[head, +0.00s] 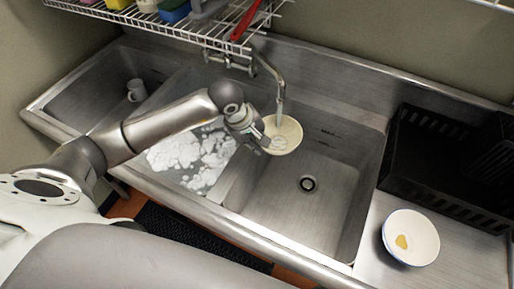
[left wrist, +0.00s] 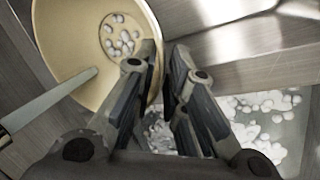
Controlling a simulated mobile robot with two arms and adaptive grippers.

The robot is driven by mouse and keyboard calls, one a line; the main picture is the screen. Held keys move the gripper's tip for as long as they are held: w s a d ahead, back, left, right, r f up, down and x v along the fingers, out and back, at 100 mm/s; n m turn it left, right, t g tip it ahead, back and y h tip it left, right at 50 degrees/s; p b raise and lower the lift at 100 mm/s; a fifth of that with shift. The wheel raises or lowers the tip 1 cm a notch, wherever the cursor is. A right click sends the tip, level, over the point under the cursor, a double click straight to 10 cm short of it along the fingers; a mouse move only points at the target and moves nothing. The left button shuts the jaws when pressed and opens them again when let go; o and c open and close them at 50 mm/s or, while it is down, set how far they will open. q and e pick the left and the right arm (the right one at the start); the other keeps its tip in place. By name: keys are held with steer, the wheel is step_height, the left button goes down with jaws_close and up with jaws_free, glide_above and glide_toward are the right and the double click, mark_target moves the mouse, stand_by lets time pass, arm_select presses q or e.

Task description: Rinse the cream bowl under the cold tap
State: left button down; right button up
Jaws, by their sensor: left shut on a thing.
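The cream bowl (head: 288,131) is under the tap (head: 274,72), above the edge between the middle and right basins. It is tilted in the head view. My left gripper (head: 259,137) is shut on its rim, from the left side. In the left wrist view the bowl (left wrist: 75,45) sits at the upper left, its rim between the fingers (left wrist: 163,68). Several white foam blobs (left wrist: 118,35) lie on its bottom. A pale stream (left wrist: 50,101) runs from the spout into the bowl. My right gripper is not in view.
The middle basin holds suds (head: 178,150). The right basin (head: 275,195) is empty, with a drain (head: 308,184). A white bowl with a yellow bit (head: 411,228) and a black rack (head: 440,150) are at right. A wire shelf (head: 180,32) hangs above.

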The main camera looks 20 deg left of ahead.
arm_select(q)
steer(key=shift+w+a, duration=0.3)
steer(key=shift+w, duration=0.5)
steer(key=shift+w+a, duration=0.25)
steer(key=shift+w, duration=0.6)
steer(key=shift+w+a, duration=0.3)
steer(key=shift+w, duration=0.5)
steer(key=s+d, duration=0.3)
steer(key=s, duration=0.7)
steer(key=shift+s+d, duration=0.2)
steer(key=shift+d, duration=0.2)
